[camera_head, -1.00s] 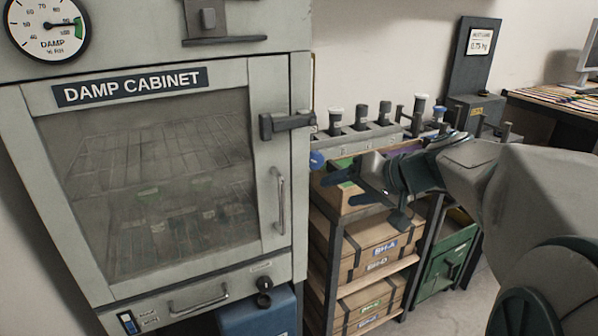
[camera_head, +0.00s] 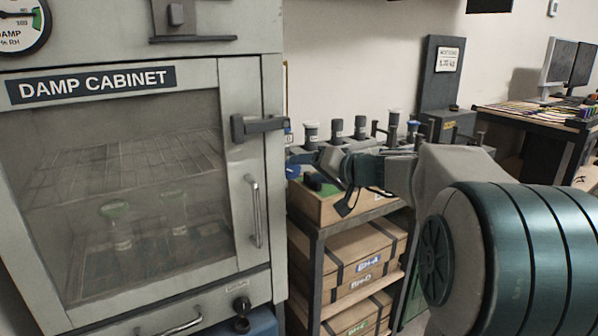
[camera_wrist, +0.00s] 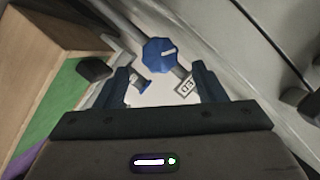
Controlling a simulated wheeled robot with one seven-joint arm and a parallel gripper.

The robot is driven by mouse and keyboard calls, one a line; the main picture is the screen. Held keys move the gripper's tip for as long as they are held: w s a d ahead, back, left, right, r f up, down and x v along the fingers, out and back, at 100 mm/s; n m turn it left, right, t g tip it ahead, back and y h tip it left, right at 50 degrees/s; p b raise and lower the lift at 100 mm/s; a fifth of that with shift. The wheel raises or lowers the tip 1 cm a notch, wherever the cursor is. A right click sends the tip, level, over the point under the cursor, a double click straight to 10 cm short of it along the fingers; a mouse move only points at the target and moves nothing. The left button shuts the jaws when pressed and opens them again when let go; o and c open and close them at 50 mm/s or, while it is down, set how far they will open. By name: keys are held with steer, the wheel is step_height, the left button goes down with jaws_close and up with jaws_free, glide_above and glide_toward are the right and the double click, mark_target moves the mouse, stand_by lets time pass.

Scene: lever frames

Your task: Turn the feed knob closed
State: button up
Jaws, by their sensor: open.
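A blue faceted knob (camera_wrist: 160,52) with a white pointer line shows in the wrist view, just beyond my fingertips and roughly centred between them. No name on it is readable. In the head view the blue knob (camera_head: 291,171) sits beside the damp cabinet's right side, at the left end of the rack. My gripper (camera_wrist: 163,82) is open and empty, its two dark fingers apart and pointing toward the knob. In the head view my gripper (camera_head: 306,165) is close to the knob; whether it touches cannot be told.
The damp cabinet (camera_head: 231,150) stands left, with a latch (camera_head: 258,125), door handle (camera_head: 256,212) and black lower knob (camera_head: 241,304). A shelf rack (camera_head: 318,260) with wooden boxes lies below my gripper. Capped bottles (camera_head: 337,127) stand behind it. A small label (camera_wrist: 187,87) is near the blue knob.

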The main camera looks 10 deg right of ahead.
mark_target(295, 170)
steer(key=shift+x, duration=1.9)
steer(key=c, duration=1)
steer(key=shift+o, duration=0.2)
